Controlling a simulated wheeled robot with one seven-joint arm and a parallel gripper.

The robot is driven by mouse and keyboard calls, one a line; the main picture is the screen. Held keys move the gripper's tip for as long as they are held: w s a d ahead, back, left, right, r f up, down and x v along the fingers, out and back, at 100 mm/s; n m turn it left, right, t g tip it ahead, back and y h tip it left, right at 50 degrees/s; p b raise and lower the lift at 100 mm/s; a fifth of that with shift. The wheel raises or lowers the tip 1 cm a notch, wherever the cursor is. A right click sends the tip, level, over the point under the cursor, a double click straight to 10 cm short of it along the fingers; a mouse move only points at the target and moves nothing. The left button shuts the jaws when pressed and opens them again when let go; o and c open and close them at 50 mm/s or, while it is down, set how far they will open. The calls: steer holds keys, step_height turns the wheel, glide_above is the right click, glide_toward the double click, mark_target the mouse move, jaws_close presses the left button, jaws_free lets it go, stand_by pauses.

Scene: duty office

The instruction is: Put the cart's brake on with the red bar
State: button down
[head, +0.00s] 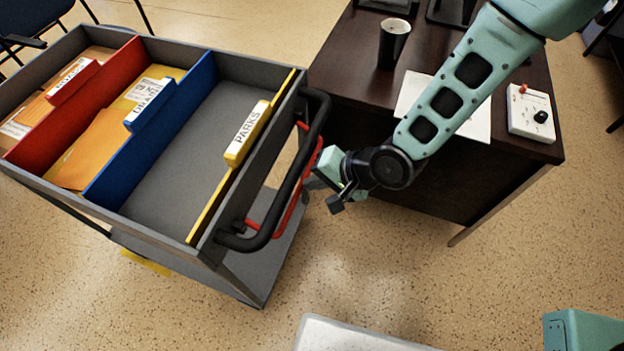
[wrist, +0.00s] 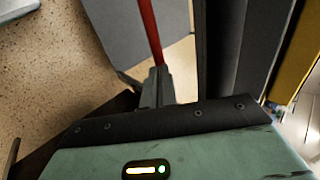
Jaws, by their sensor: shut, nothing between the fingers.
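The grey cart (head: 165,170) stands at the left, with a black push handle (head: 290,190) on its near right end. The red bar (head: 304,180) runs below and just outside this handle, partly hidden by it. In the wrist view the red bar (wrist: 151,30) runs from the top edge down to my fingertips. My gripper (head: 326,192) is beside the bar, on its right, low next to the handle. Its fingers (wrist: 157,85) are shut with nothing between them. They overlap the bar's end in the wrist view; I cannot tell whether they touch it.
The cart's tray holds red, blue and yellow dividers (head: 240,140) and folders (head: 90,150). A dark desk (head: 360,90) stands close behind my gripper, bearing a cup (head: 393,43), paper (head: 480,122) and a white control box (head: 531,112). Speckled floor (head: 400,270) is open in front.

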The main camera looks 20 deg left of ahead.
steer(key=shift+a+f, duration=0.35)
steer(key=shift+f, duration=0.05)
steer(key=a+f+y+b, duration=0.5)
steer(key=y+b, duration=0.7)
steer(key=b, duration=1.4)
steer(key=shift+w+a+f+t, duration=0.2)
steer(key=shift+a+f+t, duration=0.1)
steer(key=shift+f, duration=0.95)
